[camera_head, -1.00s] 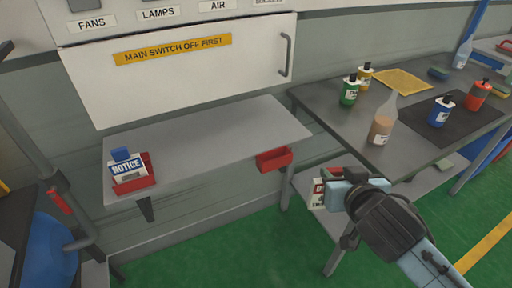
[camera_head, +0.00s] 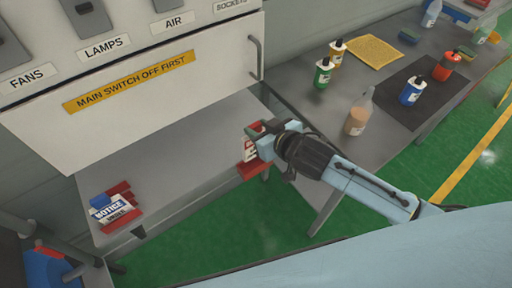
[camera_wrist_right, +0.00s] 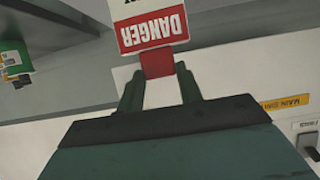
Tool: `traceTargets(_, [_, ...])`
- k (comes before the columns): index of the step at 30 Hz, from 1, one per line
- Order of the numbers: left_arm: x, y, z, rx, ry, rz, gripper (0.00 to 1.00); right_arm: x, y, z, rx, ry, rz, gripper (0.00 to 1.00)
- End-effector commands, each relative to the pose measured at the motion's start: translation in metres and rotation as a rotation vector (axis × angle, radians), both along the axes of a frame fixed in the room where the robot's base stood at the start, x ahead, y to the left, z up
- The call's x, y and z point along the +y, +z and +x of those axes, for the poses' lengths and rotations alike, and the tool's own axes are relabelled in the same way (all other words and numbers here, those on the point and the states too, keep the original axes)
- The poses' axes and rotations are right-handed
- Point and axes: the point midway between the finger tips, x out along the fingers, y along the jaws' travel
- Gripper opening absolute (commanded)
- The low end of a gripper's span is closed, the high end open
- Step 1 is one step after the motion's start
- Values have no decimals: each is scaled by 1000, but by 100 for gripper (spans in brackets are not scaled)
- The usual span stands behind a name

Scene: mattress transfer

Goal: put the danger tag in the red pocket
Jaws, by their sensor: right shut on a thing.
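My right gripper (camera_head: 264,131) is shut on the red tab of the danger tag (camera_head: 249,149). In the right wrist view the fingers (camera_wrist_right: 159,92) grip the tab, and the danger tag (camera_wrist_right: 152,25) shows upside down. The empty-looking red pocket (camera_head: 254,171) is on the front edge of the grey shelf, right at the tag's lower edge. I cannot tell whether that edge is above, in front of or inside the pocket. My left gripper is not in view.
A blue-and-white notice tag (camera_head: 111,212) sits at another red holder (camera_head: 122,222) on the shelf's left. The shelf (camera_head: 170,150) is otherwise bare. A white panel (camera_head: 150,85) with a handle overhangs it. A table (camera_head: 385,145) with several bottles stands to the right.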

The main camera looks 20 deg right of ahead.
Motion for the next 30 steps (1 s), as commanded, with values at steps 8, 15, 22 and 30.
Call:
traceTargets(8, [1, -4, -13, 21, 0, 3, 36, 0, -38, 0, -1, -3, 1, 0])
traceTargets(15, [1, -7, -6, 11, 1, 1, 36, 0, -69, 0, 0, -2, 1, 0])
traceTargets(22, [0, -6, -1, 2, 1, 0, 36, 0, -72, 0, -2, -1, 1, 0])
traceTargets(30, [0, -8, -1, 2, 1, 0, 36, 0, -76, 0, -1, -1, 1, 43])
